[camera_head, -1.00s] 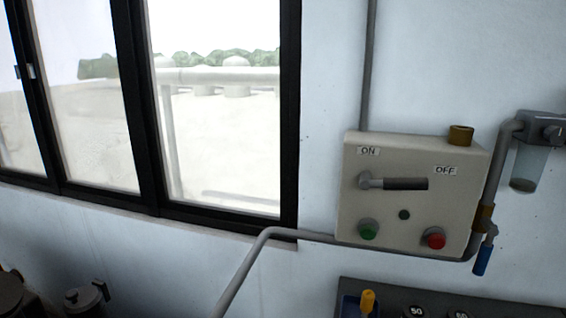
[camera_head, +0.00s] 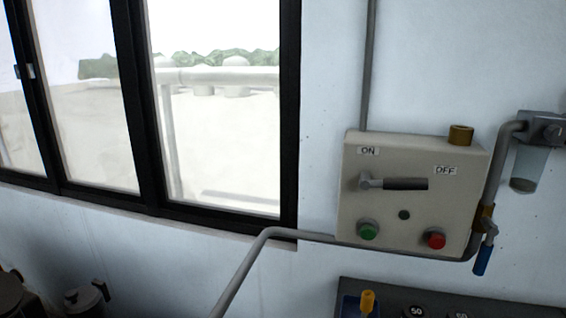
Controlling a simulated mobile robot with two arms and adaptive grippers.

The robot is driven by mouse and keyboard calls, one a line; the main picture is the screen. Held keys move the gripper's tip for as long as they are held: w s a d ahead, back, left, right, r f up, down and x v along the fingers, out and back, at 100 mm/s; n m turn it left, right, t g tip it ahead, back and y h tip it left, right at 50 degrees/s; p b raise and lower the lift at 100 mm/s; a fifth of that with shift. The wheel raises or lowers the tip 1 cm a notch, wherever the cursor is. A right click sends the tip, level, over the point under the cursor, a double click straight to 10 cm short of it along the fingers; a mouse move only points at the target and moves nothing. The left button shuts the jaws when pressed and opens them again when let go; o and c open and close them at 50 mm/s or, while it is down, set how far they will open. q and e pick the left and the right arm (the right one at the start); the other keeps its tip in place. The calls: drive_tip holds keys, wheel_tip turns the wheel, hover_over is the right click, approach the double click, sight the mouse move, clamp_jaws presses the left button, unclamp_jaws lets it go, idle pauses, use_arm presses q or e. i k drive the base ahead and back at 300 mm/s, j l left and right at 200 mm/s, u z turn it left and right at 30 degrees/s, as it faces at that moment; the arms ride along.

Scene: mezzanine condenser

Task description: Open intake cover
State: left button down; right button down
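No part that I can name for sure as the intake cover is in view. A beige control box (camera_head: 417,160) is fixed to the wall right of the window. It has ON and OFF labels and a lever with a dark grip (camera_head: 405,184) that points right. A green button (camera_head: 368,231) and a red button (camera_head: 436,240) sit along its lower part. Neither of my grippers shows in the head view.
A grey pipe (camera_head: 247,268) runs along the wall below the box. A blue-handled valve (camera_head: 484,258) and a clear filter bowl (camera_head: 527,168) are at the right. A black-framed window (camera_head: 289,120) fills the left. A dark panel with a yellow knob (camera_head: 367,300) and dark lidded vessels (camera_head: 88,298) show at the bottom.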

sight(84, 302)
drive_tip(key=u, duration=1.3)
